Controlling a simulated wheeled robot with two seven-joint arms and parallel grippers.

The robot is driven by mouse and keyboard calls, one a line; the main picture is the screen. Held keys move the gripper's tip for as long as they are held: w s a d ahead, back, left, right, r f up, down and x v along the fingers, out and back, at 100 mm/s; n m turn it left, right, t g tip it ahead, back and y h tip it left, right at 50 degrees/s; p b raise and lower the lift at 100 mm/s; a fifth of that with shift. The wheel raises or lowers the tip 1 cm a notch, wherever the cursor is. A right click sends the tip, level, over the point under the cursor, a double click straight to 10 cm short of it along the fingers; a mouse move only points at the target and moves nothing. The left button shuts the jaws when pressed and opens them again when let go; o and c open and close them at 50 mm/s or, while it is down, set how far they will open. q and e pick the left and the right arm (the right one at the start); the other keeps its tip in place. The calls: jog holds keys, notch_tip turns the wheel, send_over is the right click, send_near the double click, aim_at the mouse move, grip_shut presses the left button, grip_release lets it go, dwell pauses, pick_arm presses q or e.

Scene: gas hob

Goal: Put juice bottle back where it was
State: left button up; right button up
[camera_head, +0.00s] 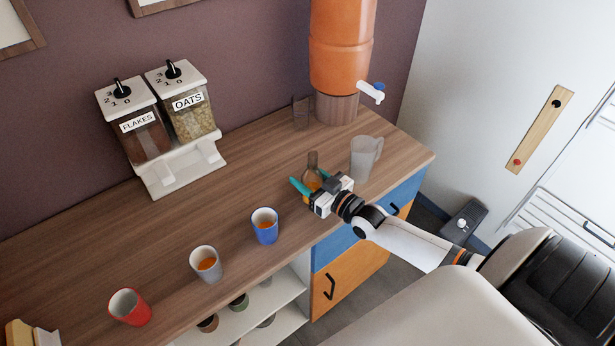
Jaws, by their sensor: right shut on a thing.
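The juice bottle (312,170) is a small clear bottle with orange liquid in its lower part and a narrow neck. It is upright at the wooden counter, left of a clear pitcher. My right gripper (305,184), with teal fingertips, is shut on the bottle. The gripper body hides the bottle's lower front, so I cannot tell whether its base touches the counter. My left gripper is not in view.
A blue cup (265,226), a grey cup (206,263) and a red cup (130,307) stand along the counter (170,235). The pitcher (364,158), an orange dispenser (342,50) and a cereal dispenser (165,130) stand farther back. Counter behind the cups is clear.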

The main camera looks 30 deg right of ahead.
jog(key=shift+f, duration=0.15)
jog(key=o, duration=1.2)
jog(key=shift+s+r, duration=0.1)
jog(key=shift+r, duration=0.15)
jog(key=b+v, duration=0.1)
jog(key=v, duration=1.1)
